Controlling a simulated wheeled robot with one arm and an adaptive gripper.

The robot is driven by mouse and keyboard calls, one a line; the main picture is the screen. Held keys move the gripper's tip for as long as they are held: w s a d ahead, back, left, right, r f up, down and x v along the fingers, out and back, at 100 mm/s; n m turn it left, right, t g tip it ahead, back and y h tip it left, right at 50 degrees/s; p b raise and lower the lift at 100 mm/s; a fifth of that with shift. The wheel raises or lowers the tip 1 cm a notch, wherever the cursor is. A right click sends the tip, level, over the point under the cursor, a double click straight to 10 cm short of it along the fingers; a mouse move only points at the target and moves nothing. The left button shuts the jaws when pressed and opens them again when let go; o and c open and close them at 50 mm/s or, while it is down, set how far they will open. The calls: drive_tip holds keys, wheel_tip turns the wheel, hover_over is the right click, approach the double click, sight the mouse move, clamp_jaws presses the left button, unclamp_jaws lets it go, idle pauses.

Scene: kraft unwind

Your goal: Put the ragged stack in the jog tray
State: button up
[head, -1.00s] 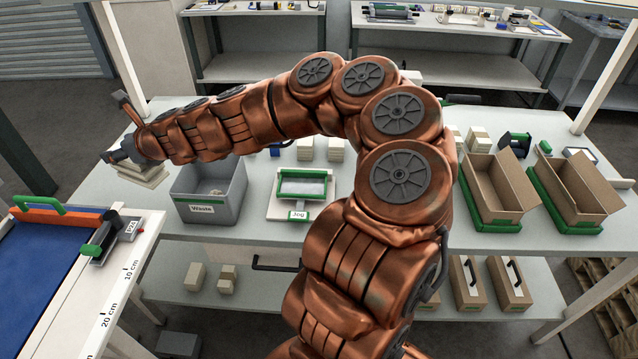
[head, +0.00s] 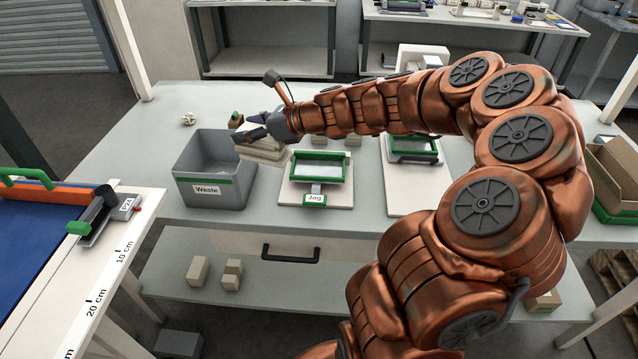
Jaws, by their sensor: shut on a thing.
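The ragged stack (head: 262,153) is a pale cream block of sheets with uneven edges. My gripper (head: 256,138) is shut on it and holds it over the gap between the grey Waste bin and the jog tray. The jog tray (head: 319,155) has a green rim and a pale floor, sits on a white base, and carries a "Jog" label. The part of its floor that shows is empty. The stack is left of the tray, close to its left edge. The gripper's fingers are partly hidden by the wrist.
The grey Waste bin (head: 211,197) stands left of the jog tray. A second green-rimmed tray (head: 413,145) is to the right, near my arm. A crumpled scrap (head: 188,119) lies at the back left. The tabletop (head: 160,145) is free left of the bin. A cardboard box (head: 612,170) is at far right.

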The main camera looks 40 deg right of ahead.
drive_tip(key=s+d+f+n+g+y+b, duration=0.25)
drive_tip(key=s+d+f+b, duration=0.25)
drive_tip(key=s+f+b, duration=0.45)
drive_tip(key=p, duration=0.4)
hover_over(309, 169)
drive_tip(key=shift+f+n, duration=0.25)
drive_tip(key=shift+f, duration=1.35)
drive_tip(key=shift+f, duration=0.15)
drive_tip(key=o, duration=1.3)
drive_tip(key=shift+c, duration=0.2)
drive_tip(key=v, duration=1.2)
drive_tip(key=shift+b, duration=0.35)
